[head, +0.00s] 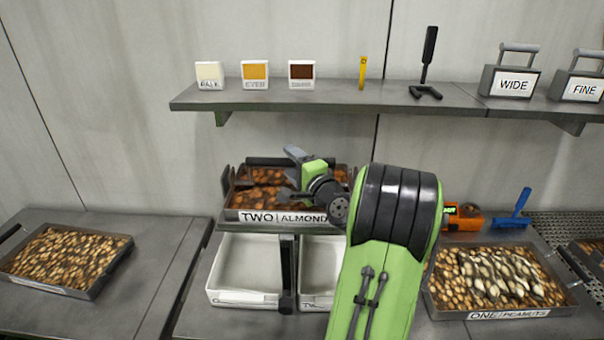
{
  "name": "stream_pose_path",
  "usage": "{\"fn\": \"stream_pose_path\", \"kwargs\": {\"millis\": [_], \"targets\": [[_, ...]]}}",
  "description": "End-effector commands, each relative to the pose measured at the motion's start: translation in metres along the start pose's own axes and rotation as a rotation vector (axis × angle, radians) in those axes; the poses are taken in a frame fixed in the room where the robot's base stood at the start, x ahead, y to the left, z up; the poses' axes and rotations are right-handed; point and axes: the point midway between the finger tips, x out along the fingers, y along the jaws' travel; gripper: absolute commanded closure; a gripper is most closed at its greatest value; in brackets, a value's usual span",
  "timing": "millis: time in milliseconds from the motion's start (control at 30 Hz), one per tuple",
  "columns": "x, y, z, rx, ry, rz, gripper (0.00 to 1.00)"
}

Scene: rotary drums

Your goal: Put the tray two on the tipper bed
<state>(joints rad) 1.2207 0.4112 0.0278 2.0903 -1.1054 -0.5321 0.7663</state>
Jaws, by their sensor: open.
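Tray two (282,217), labelled TWO | ALMONDS, is a dark tray of brown nuts at the centre, above two white bins. A dark raised frame (240,172) shows around its back and left side; I cannot tell whether this is the tipper bed. My gripper (291,174) is open over the right part of tray two, with its fingers pointing left. I cannot tell whether it touches the tray. My wrist and arm hide the tray's right end and part of its nuts.
White bins (246,265) stand below tray two. Tray one (508,313), with peanuts, sits at right; another nut tray (68,258) lies at left. A blue tool (514,208) and an orange device (463,217) stand behind tray one. A shelf (330,97) runs above.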

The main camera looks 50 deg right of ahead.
Motion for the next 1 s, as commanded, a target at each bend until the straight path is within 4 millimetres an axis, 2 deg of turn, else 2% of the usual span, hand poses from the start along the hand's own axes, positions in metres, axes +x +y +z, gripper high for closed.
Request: {"fn": "stream_pose_path", "kwargs": {"millis": [200,400,533,1000], "targets": [[-0.06,0.005,-0.002,0.001,0.008,0.001,0.45],[-0.097,0.003,-0.001,0.0,0.004,0.0,0.45],[-0.104,0.002,0.0,0.001,0.002,-0.001,0.45],[-0.104,0.001,0.0,0.001,0.001,0.0,0.45]]}}
